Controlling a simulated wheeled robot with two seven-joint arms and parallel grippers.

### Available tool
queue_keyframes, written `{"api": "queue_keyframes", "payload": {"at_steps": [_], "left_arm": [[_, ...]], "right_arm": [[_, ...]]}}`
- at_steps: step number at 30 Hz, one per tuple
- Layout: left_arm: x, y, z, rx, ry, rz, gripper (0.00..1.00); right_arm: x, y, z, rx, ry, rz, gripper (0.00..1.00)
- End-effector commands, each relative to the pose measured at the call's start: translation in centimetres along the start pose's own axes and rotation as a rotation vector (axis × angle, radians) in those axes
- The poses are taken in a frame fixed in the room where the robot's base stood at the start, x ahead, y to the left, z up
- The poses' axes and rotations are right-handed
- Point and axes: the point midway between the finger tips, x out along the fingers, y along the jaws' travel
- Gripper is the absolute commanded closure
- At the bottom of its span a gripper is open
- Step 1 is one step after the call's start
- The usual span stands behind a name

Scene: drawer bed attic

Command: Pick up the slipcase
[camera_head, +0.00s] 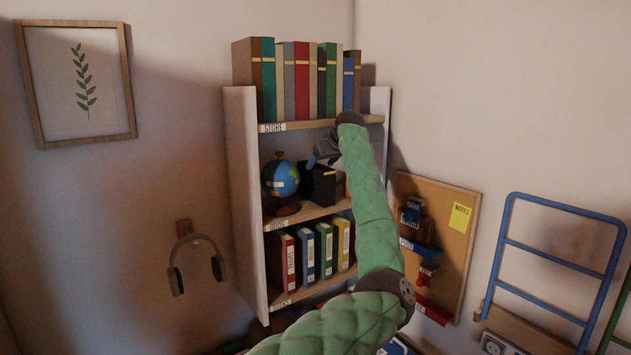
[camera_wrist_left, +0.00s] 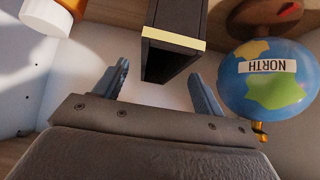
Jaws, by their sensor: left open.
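The slipcase is a black box with a pale yellow edge band. In the head view the slipcase (camera_head: 319,186) stands on the middle shelf, right of the globe. In the left wrist view the slipcase (camera_wrist_left: 172,55) shows its dark end between my finger lines. My left gripper (camera_head: 325,150) is open and empty, above and in front of it. In the left wrist view the left gripper (camera_wrist_left: 158,76) has one finger on each side of the slipcase's near end, and I see no clear contact. My right gripper is not in view.
The globe (camera_head: 280,178) stands close beside the slipcase; it also shows in the wrist view (camera_wrist_left: 265,82). An orange and white object (camera_wrist_left: 47,17) is on the other side. Books (camera_head: 302,78) fill the top shelf (camera_head: 300,125), and coloured binders (camera_head: 307,252) stand below.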

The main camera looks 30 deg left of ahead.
Motion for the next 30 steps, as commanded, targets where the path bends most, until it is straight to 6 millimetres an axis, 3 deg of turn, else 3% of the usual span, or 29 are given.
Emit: {"api": "queue_keyframes", "payload": {"at_steps": [8, 18, 27, 30], "left_arm": [[0.8, 0.0, -0.4, 0.001, -0.001, -0.001, 0.30], [4.6, 0.0, -0.5, 0.002, -0.003, -0.001, 0.30], [5.5, 0.0, -0.2, 0.001, 0.000, 0.001, 0.30], [5.4, 0.0, -0.3, 0.001, 0.000, 0.001, 0.50]], "right_arm": [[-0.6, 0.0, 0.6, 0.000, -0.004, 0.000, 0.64], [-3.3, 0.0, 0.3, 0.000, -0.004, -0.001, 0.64], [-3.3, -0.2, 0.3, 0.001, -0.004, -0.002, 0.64], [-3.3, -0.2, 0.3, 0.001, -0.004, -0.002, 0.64]]}}
